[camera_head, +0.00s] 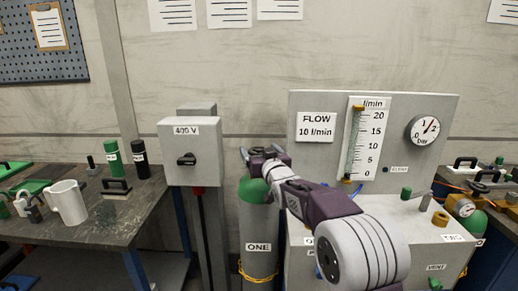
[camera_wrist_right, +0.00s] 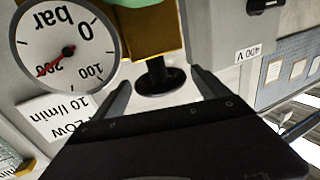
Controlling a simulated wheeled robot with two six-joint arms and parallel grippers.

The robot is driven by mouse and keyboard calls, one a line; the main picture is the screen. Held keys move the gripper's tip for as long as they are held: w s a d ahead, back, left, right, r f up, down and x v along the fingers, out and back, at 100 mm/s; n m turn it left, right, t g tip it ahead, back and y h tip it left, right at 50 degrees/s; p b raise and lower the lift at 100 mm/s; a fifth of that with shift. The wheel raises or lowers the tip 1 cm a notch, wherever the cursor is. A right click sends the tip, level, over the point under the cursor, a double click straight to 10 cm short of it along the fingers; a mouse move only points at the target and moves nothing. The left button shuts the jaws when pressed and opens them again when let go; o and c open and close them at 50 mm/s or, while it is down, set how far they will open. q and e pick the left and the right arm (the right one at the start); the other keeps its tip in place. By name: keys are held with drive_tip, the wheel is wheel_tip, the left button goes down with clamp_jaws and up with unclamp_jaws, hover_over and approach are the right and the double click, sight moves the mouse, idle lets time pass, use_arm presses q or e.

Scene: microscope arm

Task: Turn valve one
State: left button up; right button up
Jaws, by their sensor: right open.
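Cylinder ONE (camera_head: 258,228) stands upright, grey with a green shoulder (camera_head: 252,191). My right gripper (camera_head: 258,152) is above its top, and my arm hides most of the valve in the head view. In the right wrist view, a black round valve knob (camera_wrist_right: 160,84) on a stem sits between the two spread fingers of my right gripper (camera_wrist_right: 161,92). I see gaps on both sides, so the fingers appear open around the knob without gripping it. A brass-coloured valve body (camera_wrist_right: 143,38) is beside it. My left gripper is in neither view.
A round bar gauge (camera_wrist_right: 66,46) is close beside the right gripper. A 400 V switch box (camera_head: 191,151) stands left of the cylinder. A flow panel (camera_head: 317,165) stands to the right. A cluttered bench (camera_head: 95,233) is at left.

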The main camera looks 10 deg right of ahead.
drive_tip(key=shift+w, duration=0.35)
drive_tip(key=shift+a, duration=0.15)
